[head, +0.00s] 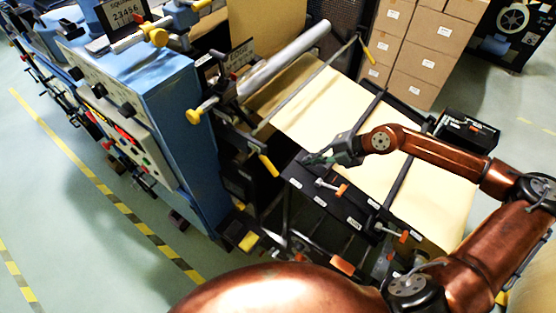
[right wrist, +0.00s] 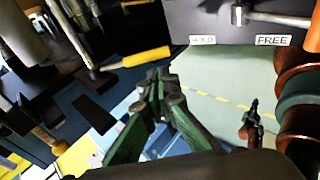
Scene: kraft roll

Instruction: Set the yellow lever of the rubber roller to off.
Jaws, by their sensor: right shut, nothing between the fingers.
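A lever with a yellow handle (head: 268,165) hangs beside the paper web, left of my right gripper (head: 309,159). A yellow-handled lever (right wrist: 136,57) also shows in the right wrist view, above and left of the fingertips; it points right, on a thin metal rod. Another yellow-handled lever (head: 369,55) is at the far end of the bar across the paper. I cannot read a label naming the rubber roller. My right gripper is shut and empty; its green fingers (right wrist: 160,80) meet near the yellow handle, apparently apart from it.
Orange-handled levers (head: 340,190) stand on a black panel (head: 318,200) by my right gripper. In the right wrist view, labels read HOLD (right wrist: 202,40) and FREE (right wrist: 272,40). Blue press units (head: 180,100) stand left; cartons (head: 415,50) are stacked behind.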

